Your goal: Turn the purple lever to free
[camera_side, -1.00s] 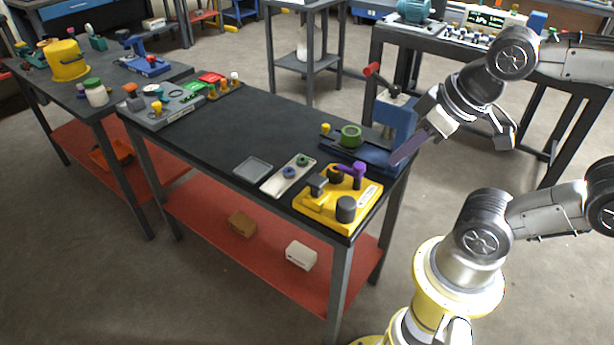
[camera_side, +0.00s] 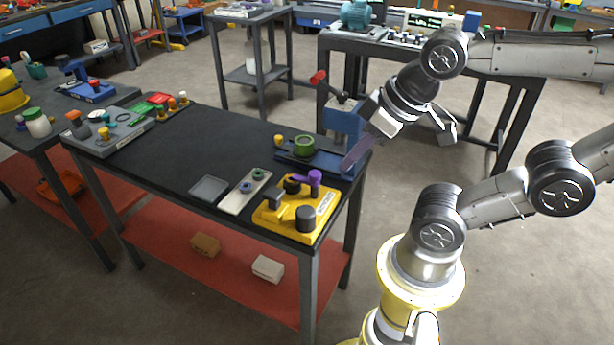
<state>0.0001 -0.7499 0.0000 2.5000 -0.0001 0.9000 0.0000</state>
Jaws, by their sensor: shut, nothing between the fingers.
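The purple lever (camera_side: 315,179) stands on top of the yellow block (camera_side: 284,223) at the near right end of the dark workbench. Its short arm sticks out over the block beside black round knobs. A pale label shows on the block's right side, too small to read. My gripper (camera_side: 348,166) hangs to the right of the lever and farther back, over the bench's right edge. Its narrow fingers point down and left, together and empty. It looks apart from the lever. How high the fingers are above the bench is hard to tell.
A blue fixture with a green ring (camera_side: 304,146) lies behind the lever, close to my fingers. A blue stand with a red-handled crank (camera_side: 339,93) rises behind. A pale plate with rings (camera_side: 246,191) and a grey tray (camera_side: 209,190) lie left. The bench's middle is clear.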

